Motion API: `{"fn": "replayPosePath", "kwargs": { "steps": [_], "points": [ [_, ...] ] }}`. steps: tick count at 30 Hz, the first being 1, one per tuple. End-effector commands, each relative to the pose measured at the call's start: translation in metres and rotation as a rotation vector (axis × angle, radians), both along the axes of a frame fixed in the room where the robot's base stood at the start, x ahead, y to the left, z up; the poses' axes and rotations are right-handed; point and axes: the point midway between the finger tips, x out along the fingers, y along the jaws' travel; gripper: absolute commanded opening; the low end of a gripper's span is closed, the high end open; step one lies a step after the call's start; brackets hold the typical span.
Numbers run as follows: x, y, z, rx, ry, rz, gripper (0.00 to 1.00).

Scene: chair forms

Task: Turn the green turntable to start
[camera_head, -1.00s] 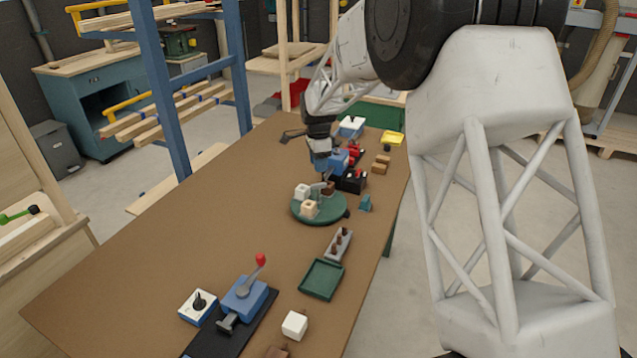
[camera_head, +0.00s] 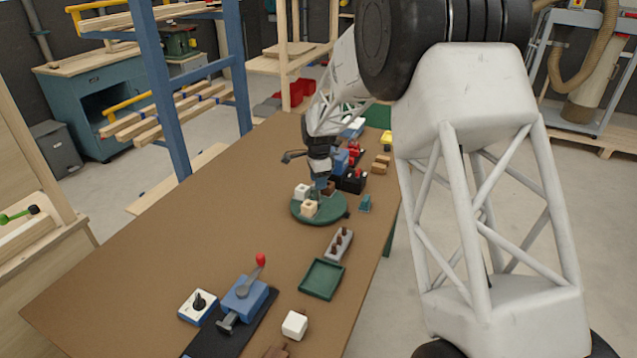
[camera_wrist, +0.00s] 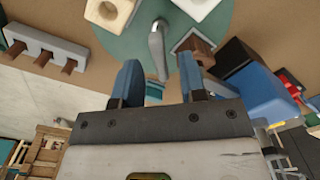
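The green turntable (camera_head: 333,215) is a round disc on the brown table, past the middle. It carries a white block (camera_head: 302,191), a cream block with a hole (camera_head: 309,208) and a brown block (camera_wrist: 195,45). A grey lever (camera_wrist: 157,48) stands up from the disc in the wrist view. My gripper (camera_wrist: 158,80) has two blue fingers apart, one on each side of the lever's lower end in the picture. Whether they touch the lever cannot be told. In the head view my gripper (camera_head: 321,186) is over the turntable's far side, partly hidden by blocks.
A grey rack with brown pegs (camera_head: 339,243) and a green tray (camera_head: 321,279) lie nearer on the table. A blue vise with a red-knobbed lever (camera_head: 245,295) stands at the front. Blue and black devices (camera_head: 352,180) stand close behind the turntable.

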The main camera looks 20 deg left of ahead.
Motion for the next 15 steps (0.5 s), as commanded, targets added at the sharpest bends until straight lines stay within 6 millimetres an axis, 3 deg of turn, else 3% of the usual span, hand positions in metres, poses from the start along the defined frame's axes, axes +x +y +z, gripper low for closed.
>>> {"fn": "replayPosePath", "kwargs": {
  "steps": [15],
  "points": [
    [0.0,0.0,-0.0108,0.001,-0.001,0.0,0.35]
  ]
}}
